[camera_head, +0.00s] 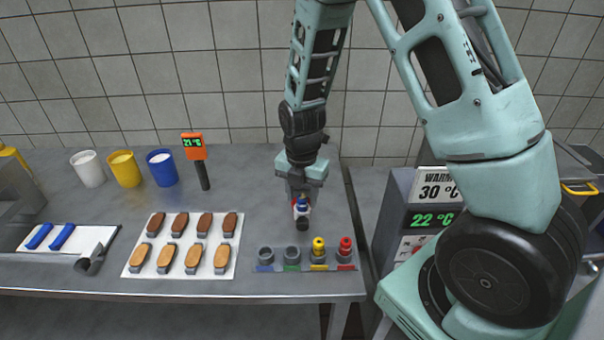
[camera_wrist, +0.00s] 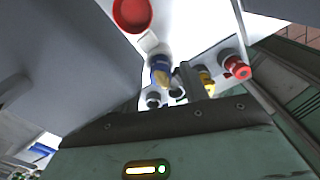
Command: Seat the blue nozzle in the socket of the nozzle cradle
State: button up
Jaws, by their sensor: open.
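My gripper (camera_head: 300,193) points down over the right part of the steel table and is open. A small piece with a blue band (camera_head: 301,208) and some white and red shows at its fingertips, above a dark round base. In the wrist view a blue-banded nozzle (camera_wrist: 160,72) with a tan tip shows beyond the left finger; contact with the fingers cannot be told. The nozzle cradle (camera_head: 305,267) lies nearer the front edge. Its blue-marked socket (camera_head: 265,255) and green-marked socket (camera_head: 292,256) look empty. A yellow nozzle (camera_head: 318,248) and red nozzle (camera_head: 346,247) stand in the others.
A warmer (camera_head: 425,205) stands right, past the table edge. The table between thermometer and gripper is clear.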

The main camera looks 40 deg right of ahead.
aim_at(302, 197)
notch_tip(302, 197, up, 11)
jog(key=b, duration=0.1)
jog(key=s+a+r+m, duration=0.3)
jog(key=s+a+m, duration=0.55)
jog(key=a, duration=0.45)
jog(key=s+a+m, duration=0.2)
jog(key=s+m, duration=0.2)
jog(key=s, duration=0.2)
jog(key=s+a+m, duration=0.3)
jog(key=s+m, duration=0.1)
jog(key=s, duration=0.3)
jog(key=shift+s+a+r+y, duration=0.2)
jog(key=shift+a+r+y, duration=0.05)
jog(key=shift+a+y, duration=0.05)
